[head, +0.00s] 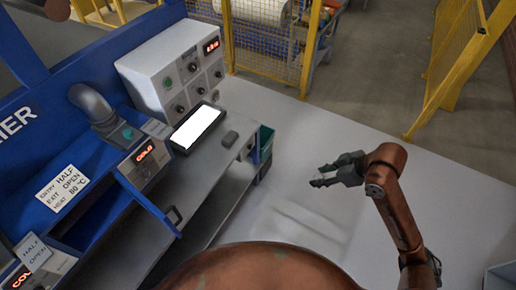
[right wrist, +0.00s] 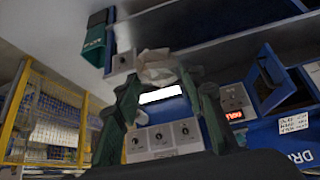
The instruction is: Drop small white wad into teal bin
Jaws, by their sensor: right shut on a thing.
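The small white wad (right wrist: 157,66) shows in the right wrist view as a crumpled pale lump between the fingertips. My right gripper (right wrist: 160,85) is shut on it; in the head view this gripper (head: 320,176) is held over the pale floor, and I cannot make the wad out clearly there. The teal bin (head: 265,144) stands at the right end of the grey bench, left of and beyond the gripper, apart from it. It also shows in the right wrist view (right wrist: 94,52) at upper left. My left gripper is not in view.
The grey bench (head: 207,143) carries a bright tablet-like screen (head: 195,128) and a small dark object. A control box (head: 173,75) with knobs stands behind. Yellow mesh fences (head: 262,45) stand at the back. The pale floor between gripper and bin is clear.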

